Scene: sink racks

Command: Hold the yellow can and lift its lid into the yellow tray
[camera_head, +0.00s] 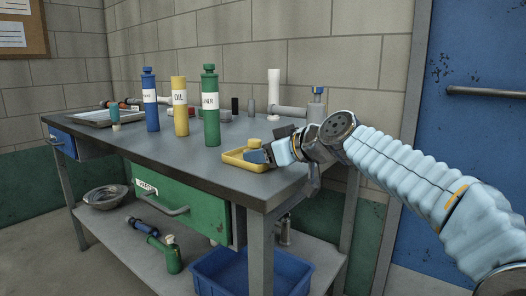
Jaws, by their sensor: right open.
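The yellow can (180,106), with a white label, stands upright on the workbench between a blue bottle and a green bottle. Its top looks flat, with no cap like those on its neighbours. The yellow tray (232,160) lies near the bench's right front corner. A small yellow piece (253,143), which looks like the lid, shows at the tray; whether it rests in it is unclear. My right gripper (264,153) is open at the tray's right side, beside the yellow piece, and hides part of the tray. My left gripper is out of view.
The blue bottle (151,101) and green bottle (211,107) flank the can closely. A white cylinder (273,92) and small items stand behind the tray. The front of the bench top (165,150) is clear. A blue bin (225,277) sits below.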

